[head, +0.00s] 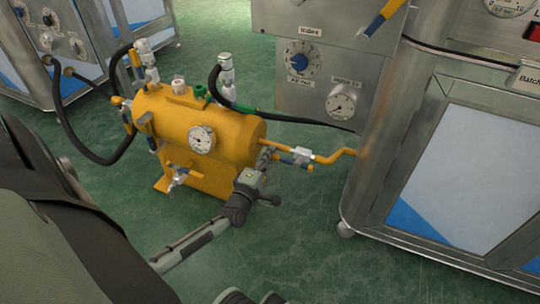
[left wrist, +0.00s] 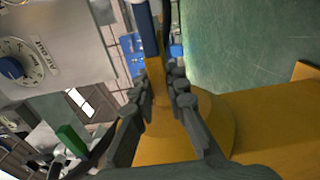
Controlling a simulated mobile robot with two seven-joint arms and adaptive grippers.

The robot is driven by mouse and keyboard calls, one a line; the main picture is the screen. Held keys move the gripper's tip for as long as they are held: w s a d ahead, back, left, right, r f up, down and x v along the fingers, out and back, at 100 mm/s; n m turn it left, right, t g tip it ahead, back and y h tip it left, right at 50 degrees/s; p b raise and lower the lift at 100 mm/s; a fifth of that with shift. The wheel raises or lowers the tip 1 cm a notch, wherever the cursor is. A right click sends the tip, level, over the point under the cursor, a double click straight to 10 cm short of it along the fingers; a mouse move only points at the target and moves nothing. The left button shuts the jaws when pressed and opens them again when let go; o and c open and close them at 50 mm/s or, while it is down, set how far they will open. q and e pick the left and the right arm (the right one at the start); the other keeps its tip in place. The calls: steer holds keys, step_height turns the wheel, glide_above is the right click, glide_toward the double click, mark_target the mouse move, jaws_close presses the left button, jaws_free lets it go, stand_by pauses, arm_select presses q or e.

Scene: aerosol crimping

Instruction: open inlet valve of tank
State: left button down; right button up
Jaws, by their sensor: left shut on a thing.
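The yellow tank (head: 225,128) stands on the floor in the middle of the head view, with a round gauge on its side. A yellow pipe (head: 336,156) runs from its right end through a silver inlet valve (head: 303,155) with a blue handle (head: 288,161). My left gripper (head: 267,157) is at the left of this valve, shut on the handle. In the left wrist view the fingers (left wrist: 160,90) close around a yellow bar with a blue part (left wrist: 143,14) beyond. The fingers partly hide the grip.
A steel cabinet (head: 368,150) stands close to the right of the valve. A panel with a blue dial (head: 299,62) is behind it. Black hoses (head: 98,160) loop at the tank's left. Green floor (head: 300,230) is open in front.

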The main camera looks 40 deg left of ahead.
arm_select(q)
steer(key=c, duration=1.5)
jaws_free()
steer(key=shift+f, duration=0.1)
steer(key=v, duration=1.2)
